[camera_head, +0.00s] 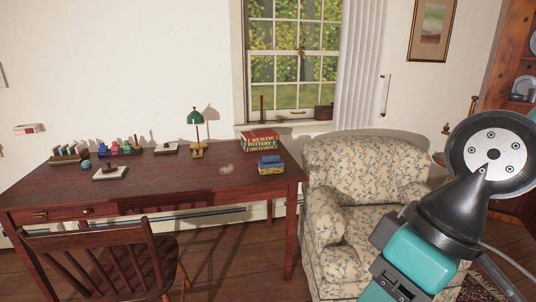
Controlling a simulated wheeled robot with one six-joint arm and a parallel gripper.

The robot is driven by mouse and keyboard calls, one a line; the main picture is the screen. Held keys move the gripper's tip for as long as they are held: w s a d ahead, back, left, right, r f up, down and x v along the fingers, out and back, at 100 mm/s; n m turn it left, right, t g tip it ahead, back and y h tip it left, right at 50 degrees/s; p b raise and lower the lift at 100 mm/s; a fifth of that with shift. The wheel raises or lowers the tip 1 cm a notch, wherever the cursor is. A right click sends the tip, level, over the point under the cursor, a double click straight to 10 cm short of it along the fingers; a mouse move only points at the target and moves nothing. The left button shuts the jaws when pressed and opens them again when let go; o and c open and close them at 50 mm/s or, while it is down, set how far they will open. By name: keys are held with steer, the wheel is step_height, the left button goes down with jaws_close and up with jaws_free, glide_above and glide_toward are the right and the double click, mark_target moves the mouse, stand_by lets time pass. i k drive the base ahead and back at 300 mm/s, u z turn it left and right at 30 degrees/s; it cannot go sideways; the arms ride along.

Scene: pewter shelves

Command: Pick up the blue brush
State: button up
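I cannot pick out a blue brush for certain. A small blue object (270,160) lies on top of a small stack of yellow and blue books or boxes (271,169) near the right end of the dark red desk (215,184); it is too small to tell what it is. A small blue item also stands in the row of coloured things (119,149) at the desk's back left. My arm's teal and black links fill the lower right. My gripper's fingers do not show.
A green-shaded lamp (196,118) and a red book stack (259,141) stand on the desk. A wooden chair (92,240) blocks the desk's front left. A floral armchair (358,160) stands right of the desk. The desk's front middle is clear.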

mark_target(269, 163)
steer(key=i, duration=1.35)
steer(key=u, duration=0.7)
steer(key=i, duration=1)
steer(key=u, duration=0.05)
